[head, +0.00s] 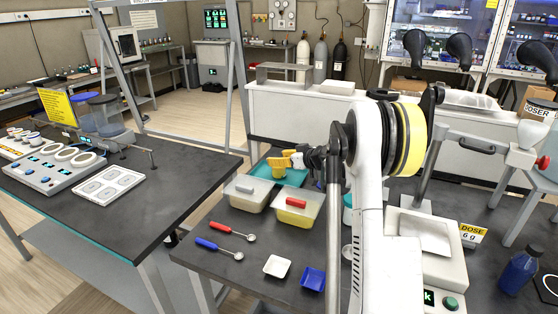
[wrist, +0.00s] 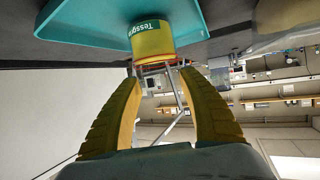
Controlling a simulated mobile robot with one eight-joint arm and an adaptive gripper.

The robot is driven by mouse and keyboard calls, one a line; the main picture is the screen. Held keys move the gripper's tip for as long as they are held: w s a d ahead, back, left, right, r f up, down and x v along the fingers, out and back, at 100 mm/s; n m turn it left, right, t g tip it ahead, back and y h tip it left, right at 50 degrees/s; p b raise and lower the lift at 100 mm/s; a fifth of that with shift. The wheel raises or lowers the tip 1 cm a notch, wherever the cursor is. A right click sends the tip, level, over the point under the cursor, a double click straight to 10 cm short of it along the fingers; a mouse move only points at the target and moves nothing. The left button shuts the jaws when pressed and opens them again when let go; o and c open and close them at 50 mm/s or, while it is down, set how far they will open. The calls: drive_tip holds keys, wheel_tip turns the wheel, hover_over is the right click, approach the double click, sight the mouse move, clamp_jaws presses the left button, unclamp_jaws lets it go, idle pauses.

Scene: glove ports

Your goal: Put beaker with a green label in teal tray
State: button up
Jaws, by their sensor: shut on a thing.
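The beaker (wrist: 152,44) is yellow with a dark green label with white lettering. My gripper (wrist: 160,78) is shut on it, with one yellow finger on each side. The beaker overlaps the tray in the wrist view; I cannot tell whether it touches the tray floor.
Two spoons (head: 230,231), a white dish (head: 277,266) and a blue dish (head: 313,278) lie nearer. A scale (head: 425,237) stands to the right.

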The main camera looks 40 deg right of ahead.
drive_tip(key=shift+f, duration=0.15)
drive_tip(key=o, duration=1.3)
